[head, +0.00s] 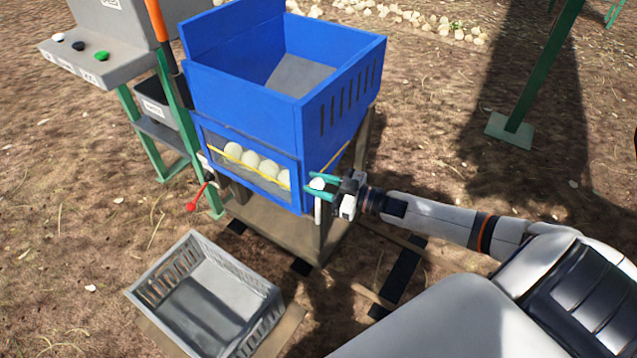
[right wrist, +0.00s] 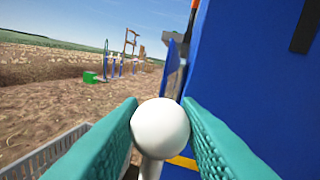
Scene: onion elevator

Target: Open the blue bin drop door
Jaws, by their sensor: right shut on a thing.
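Several pale onions (head: 261,166) show behind the window. A white lever with a round knob (right wrist: 160,127) is beside the door's right end; its white shaft (head: 318,210) hangs below. My right gripper (head: 316,187) has its green fingers on either side of the knob and is shut on it. My left gripper is not in view.
A grey slatted crate (head: 262,300) sits on the ground in front of the bin. A red-knobbed lever (head: 193,205) is at the stand's left. A control panel (head: 88,62) with buttons stands at far left. A green post (head: 545,75) stands at right; open dirt lies around.

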